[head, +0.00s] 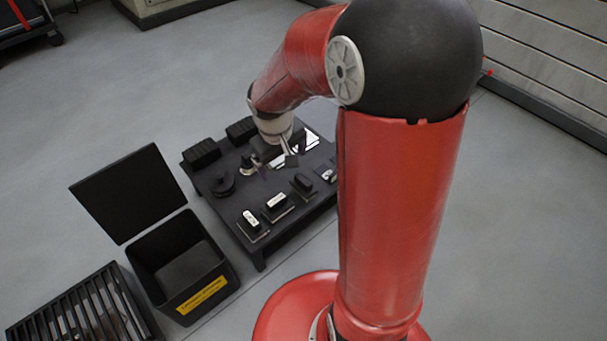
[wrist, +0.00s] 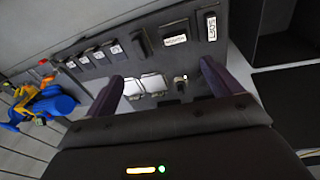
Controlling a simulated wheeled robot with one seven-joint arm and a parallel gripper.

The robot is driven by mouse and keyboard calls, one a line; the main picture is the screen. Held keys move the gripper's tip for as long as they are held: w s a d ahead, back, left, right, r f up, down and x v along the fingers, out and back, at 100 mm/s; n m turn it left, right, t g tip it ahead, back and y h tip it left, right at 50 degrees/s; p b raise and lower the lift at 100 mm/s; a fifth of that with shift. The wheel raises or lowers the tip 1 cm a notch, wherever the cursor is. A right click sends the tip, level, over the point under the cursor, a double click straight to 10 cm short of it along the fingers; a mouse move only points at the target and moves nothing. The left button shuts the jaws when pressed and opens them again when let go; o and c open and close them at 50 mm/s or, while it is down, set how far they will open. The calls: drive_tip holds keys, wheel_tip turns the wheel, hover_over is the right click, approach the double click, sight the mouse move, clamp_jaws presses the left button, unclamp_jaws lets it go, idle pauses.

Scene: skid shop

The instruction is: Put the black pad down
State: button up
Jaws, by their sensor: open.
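My gripper (head: 277,156) is over the black low table (head: 262,258), toward its back middle. In the wrist view my gripper (wrist: 161,71) has its two fingers wide apart, with nothing seen held between them. Several dark blocks with pale labels stand along the table's front edge, among them a front-left block (head: 251,220) and the one beside it (head: 277,202). Two ridged black blocks (head: 201,153) lie at the back left. I cannot tell which dark piece is the black pad; the arm hides part of the table.
A black open bin (head: 182,265) with a raised lid (head: 128,194) and yellow label stands left of the table. A slatted black crate (head: 82,312) is at the lower left. A blue and yellow object (wrist: 45,104) shows in the wrist view.

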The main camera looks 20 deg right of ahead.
drive_tip(key=s+a+r+m+t+y, duration=0.1)
drive_tip(key=s+r+t, duration=0.3)
drive_tip(key=s+r, duration=1)
drive_tip(key=s+m, duration=0.1)
drive_tip(key=s, duration=0.2)
drive_tip(key=shift+s+a+r+m, duration=0.2)
drive_tip(key=shift+s+r+m, duration=0.1)
wheel_tip(320, 180, up, 6)
drive_tip(key=p, duration=0.5)
drive_tip(key=shift+f, duration=0.2)
